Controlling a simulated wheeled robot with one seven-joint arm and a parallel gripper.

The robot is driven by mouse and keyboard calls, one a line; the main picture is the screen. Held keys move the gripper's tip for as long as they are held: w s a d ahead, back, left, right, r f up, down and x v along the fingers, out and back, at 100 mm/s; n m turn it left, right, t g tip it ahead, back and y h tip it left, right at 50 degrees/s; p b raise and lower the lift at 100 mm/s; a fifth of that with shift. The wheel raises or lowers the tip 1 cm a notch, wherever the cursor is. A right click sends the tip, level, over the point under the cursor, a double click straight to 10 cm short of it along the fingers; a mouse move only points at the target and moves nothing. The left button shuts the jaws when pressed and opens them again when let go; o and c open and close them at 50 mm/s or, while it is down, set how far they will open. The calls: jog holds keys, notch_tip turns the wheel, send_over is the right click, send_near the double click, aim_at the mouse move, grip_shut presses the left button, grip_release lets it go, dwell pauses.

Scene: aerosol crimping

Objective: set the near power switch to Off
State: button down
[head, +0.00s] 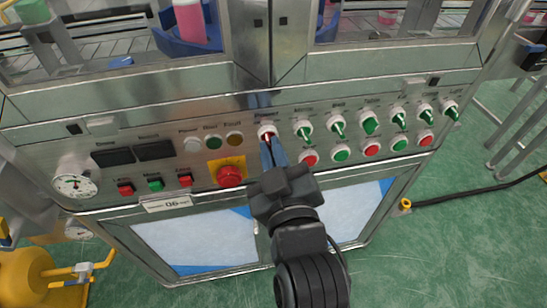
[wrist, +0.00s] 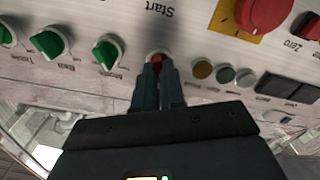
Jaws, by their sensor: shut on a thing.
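The near power switch (head: 265,130) is a rotary knob with a red handle on a pale round base, at the left end of the row of knobs on the steel panel. My gripper (head: 270,146) reaches up to it from below, with its bluish fingers shut on the red handle. In the wrist view the red of the switch (wrist: 157,57) shows just past the fingertips (wrist: 158,72). The fingers cover most of the handle, so its exact angle is hard to tell.
Several green-handled knobs (head: 304,130) run to the right of the switch. Red and green push buttons (head: 310,157) sit below them. A red emergency stop (head: 229,176) on a yellow plate is to the lower left. Small lamps (head: 213,142) are just left.

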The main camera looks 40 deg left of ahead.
jog(key=shift+f+n, duration=0.1)
jog(key=shift+n, duration=0.5)
jog(key=shift+b, duration=0.3)
jog(key=c, duration=1.2)
grip_release()
jog(key=v, duration=0.7)
jog(key=shift+s+d, duration=0.25)
jog(key=shift+s, duration=0.05)
jog(key=shift+d, duration=0.1)
